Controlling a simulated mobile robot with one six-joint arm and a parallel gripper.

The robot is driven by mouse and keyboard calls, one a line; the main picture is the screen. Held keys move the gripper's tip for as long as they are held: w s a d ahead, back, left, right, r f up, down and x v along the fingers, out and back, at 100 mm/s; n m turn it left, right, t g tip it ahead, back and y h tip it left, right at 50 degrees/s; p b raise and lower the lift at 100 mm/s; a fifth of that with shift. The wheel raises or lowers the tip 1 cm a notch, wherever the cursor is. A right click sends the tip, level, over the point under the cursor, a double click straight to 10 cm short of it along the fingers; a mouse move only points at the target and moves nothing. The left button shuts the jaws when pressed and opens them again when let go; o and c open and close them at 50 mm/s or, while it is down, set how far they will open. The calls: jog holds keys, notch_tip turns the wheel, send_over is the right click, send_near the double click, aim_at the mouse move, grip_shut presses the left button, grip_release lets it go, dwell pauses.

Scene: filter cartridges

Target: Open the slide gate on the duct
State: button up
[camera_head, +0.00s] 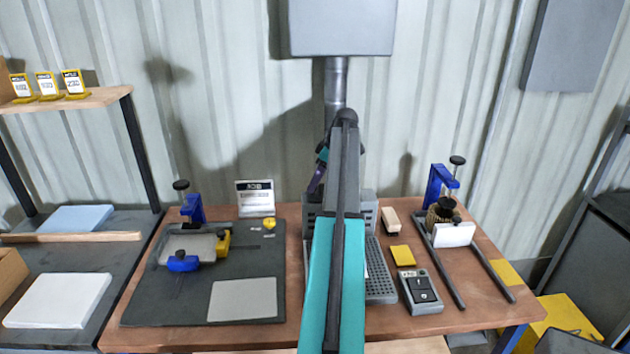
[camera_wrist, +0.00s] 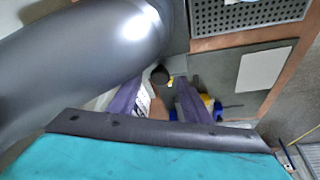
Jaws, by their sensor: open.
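The grey duct (camera_head: 336,82) comes down from a grey box on the back wall, and my arm hides its lower part. In the wrist view a large grey pipe (camera_wrist: 80,65), seemingly this duct, fills the upper left. My gripper (camera_wrist: 160,84) has its two purple fingers spread apart beside the pipe. A small dark round knob (camera_wrist: 159,74) shows between the fingertips; I cannot tell whether it belongs to the slide gate or whether the fingers touch it. In the head view my gripper (camera_head: 318,172) is partly hidden by my arm. The gate plate cannot be made out.
A perforated grey unit (camera_head: 381,283) stands on the brown bench below the duct. To the left is a dark mat (camera_head: 140,310) with a blue clamp (camera_head: 193,210). To the right are a switch box (camera_head: 420,291) and another blue clamp (camera_head: 437,185).

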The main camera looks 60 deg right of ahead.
jog(key=shift+w+f, duration=0.2)
jog(key=shift+f, duration=0.25)
jog(key=shift+c, duration=0.3)
grip_shut()
